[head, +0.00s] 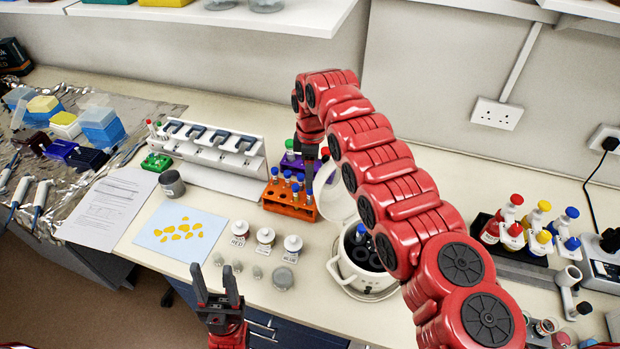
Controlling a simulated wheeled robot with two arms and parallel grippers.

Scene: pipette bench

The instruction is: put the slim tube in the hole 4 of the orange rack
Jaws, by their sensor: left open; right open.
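The orange rack (290,210) stands mid-bench with several blue-capped tubes in it and open holes along its front. I cannot tell which hole is number 4. I cannot single out the slim tube; thin tubes with red and white caps (153,128) stand in and by a small green rack (157,163) at the left. My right gripper (309,178) points down at the orange rack's back right, seen edge-on, its fingertips close to the blue-capped tubes; I see nothing held. My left gripper (215,288) is open and empty at the bench's front edge, fingers up.
A purple rack (292,163) with a green-capped tube stands behind the orange rack. A white pipette stand (215,160) is left of it. A white round device (350,272) with an open lid stands to the right. Labelled jars (265,237) stand in front.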

